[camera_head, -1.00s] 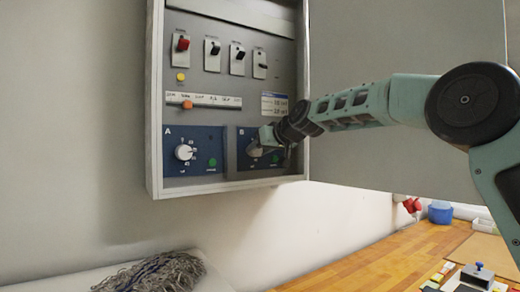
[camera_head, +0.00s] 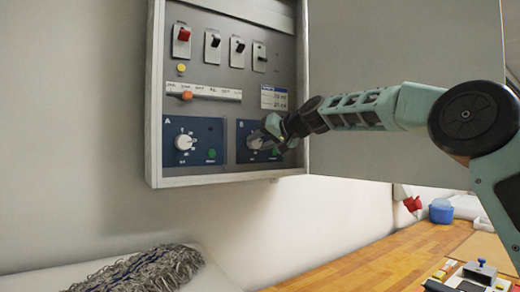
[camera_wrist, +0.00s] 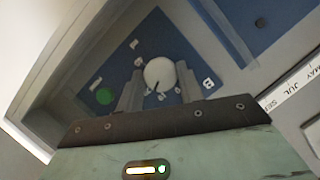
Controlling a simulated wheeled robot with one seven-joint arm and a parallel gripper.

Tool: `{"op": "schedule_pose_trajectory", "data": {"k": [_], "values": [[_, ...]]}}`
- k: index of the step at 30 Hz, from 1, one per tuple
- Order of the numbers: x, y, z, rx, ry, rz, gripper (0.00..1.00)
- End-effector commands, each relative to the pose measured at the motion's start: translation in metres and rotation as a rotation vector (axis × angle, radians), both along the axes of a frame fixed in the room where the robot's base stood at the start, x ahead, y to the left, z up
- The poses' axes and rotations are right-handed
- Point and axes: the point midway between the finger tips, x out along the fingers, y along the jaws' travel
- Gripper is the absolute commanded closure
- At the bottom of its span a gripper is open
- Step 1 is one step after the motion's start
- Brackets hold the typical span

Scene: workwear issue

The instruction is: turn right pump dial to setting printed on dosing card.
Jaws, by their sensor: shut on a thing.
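The right pump dial (camera_head: 255,141), marked B, is a white knob on a blue panel in the wall cabinet. My gripper (camera_head: 268,136) is at it and shut on the knob. In the wrist view the knob (camera_wrist: 159,74) sits between the two fingers, with a dark pointer line on its face; the scale marks around it are too blurred to read. A green button (camera_wrist: 105,96) is beside it. The dosing card (camera_head: 274,97), white with a blue header, is on the cabinet back above panel B; its print is too small to read surely.
The left dial A (camera_head: 184,142) is on a matching blue panel. Several switches (camera_head: 212,47) and a slider strip with an orange tab (camera_head: 187,95) are above. The open cabinet door (camera_head: 400,60) is behind my arm. A grey mop head (camera_head: 140,270) lies below; a wooden bench (camera_head: 400,250) is at right.

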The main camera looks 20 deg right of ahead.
Motion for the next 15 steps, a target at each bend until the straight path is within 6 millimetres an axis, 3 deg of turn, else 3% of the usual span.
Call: {"op": "schedule_pose_trajectory", "data": {"k": [15], "values": [[0.0007, -0.0022, -0.0019, 0.238, 0.076, -0.002, 0.86]]}}
